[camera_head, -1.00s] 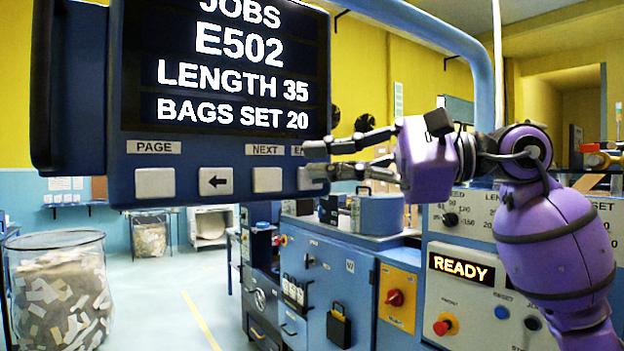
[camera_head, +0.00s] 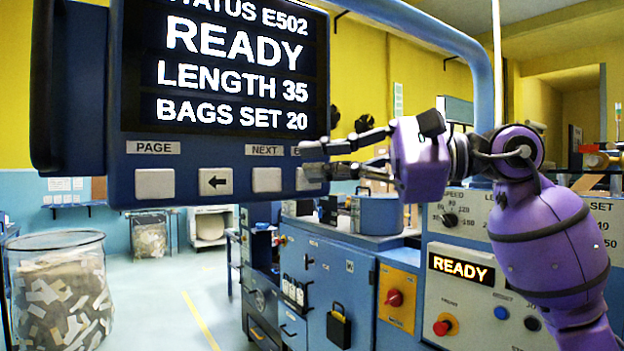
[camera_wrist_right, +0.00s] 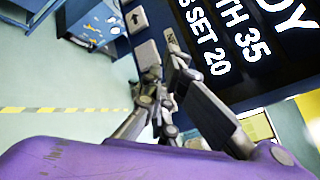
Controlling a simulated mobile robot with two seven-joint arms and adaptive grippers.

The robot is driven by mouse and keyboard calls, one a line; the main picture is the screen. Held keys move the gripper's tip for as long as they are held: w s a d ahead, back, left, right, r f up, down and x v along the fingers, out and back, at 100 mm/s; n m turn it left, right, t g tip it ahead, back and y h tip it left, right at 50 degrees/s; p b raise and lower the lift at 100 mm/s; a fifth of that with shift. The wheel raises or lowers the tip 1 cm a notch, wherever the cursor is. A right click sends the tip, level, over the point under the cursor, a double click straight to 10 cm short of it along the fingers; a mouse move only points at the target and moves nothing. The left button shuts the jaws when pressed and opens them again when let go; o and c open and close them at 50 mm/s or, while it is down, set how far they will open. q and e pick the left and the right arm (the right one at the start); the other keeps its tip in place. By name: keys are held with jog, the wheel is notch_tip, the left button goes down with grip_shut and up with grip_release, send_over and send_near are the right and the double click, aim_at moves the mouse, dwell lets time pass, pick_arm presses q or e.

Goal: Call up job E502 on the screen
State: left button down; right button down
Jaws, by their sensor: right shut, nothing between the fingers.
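The screen (camera_head: 228,75) hangs in a blue housing at the upper left of the head view. It reads STATUS E502, READY, LENGTH 35, BAGS SET 20; the top line is cut by the frame edge. The screen also shows in the right wrist view (camera_wrist_right: 238,55).
A machine panel with a lit READY display (camera_head: 461,268), a red button (camera_head: 443,326) and knobs stands at the lower right. A clear bin of scraps (camera_head: 60,295) stands at the lower left. Blue cabinets (camera_head: 325,290) stand behind. The floor between is clear.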

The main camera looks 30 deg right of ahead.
jog(key=shift+s, duration=0.1)
dwell(0.3)
jog(key=shift+s, duration=0.7)
jog(key=shift+s+d, duration=0.15)
jog(key=shift+s, duration=1.1)
jog(key=shift+s+d, duration=0.1)
jog(key=shift+s, duration=1.15)
